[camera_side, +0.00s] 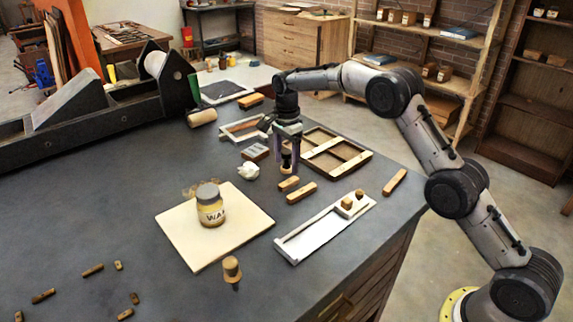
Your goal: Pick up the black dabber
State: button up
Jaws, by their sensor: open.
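My gripper (285,165) points straight down over the middle of the bench, its jaws open. Its two fingers stand on either side of a small upright dabber (287,157) with a dark part and a tan part, probably the black dabber. The fingers hide much of it, and I cannot tell whether they touch it. A second dabber-like piece (232,268), with a tan wooden top and a dark lower end, stands apart near the front of the board with the jar.
A jar labelled WAX (210,206) stands on a cream board (183,238). Wooden blocks (301,192), a white crumpled lump (248,170), a wooden frame (356,161) and a pale tray (303,246) lie close around my gripper.

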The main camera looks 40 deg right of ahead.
jog(key=shift+f, duration=0.25)
grip_shut()
jog(key=shift+r, duration=0.1)
dwell(0.3)
